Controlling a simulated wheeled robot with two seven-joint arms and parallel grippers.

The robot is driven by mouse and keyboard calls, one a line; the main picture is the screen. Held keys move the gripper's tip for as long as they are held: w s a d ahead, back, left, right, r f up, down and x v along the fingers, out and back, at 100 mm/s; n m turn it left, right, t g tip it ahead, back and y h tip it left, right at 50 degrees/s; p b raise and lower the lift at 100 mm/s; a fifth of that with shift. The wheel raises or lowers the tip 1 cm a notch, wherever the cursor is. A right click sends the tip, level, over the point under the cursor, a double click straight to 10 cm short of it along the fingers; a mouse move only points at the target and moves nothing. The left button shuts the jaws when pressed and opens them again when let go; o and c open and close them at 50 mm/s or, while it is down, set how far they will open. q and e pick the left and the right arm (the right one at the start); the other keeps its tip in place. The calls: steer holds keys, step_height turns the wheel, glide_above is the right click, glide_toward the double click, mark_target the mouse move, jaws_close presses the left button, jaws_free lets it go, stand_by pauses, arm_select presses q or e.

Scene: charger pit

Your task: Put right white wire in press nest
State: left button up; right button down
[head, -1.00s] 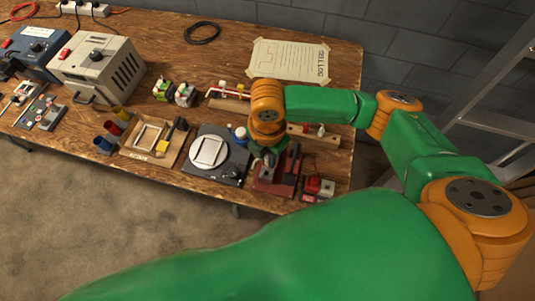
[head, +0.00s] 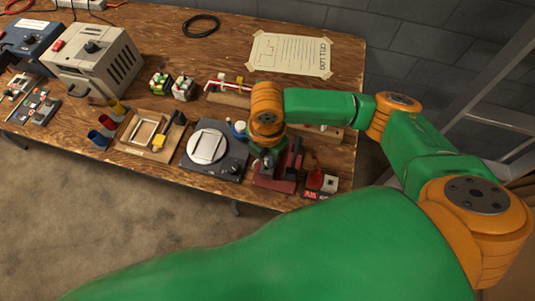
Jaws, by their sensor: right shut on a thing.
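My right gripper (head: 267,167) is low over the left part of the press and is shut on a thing. The wire in it is too small and too hidden by the gripper and wrist to make out. The press nest is also hidden beneath the gripper; whether they touch cannot be told. My left gripper is not in view.
A turntable-like plate (head: 229,163) lies left of the press, and a small red and white box (head: 321,182) right of it. A wooden tray (head: 133,147) and coloured cups (head: 107,122) are farther left. A paper sheet (head: 290,54) lies at the back.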

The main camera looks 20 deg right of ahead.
steer(key=shift+f+b, duration=0.45)
steer(key=shift+f, duration=0.85)
steer(key=shift+f, duration=0.3)
stand_by(0.5)
steer(key=c, duration=0.7)
jaws_free()
steer(key=shift+c, duration=0.2)
step_height(320, 180, up, 7)
steer(key=p, duration=0.9)
steer(key=shift+r, duration=0.1)
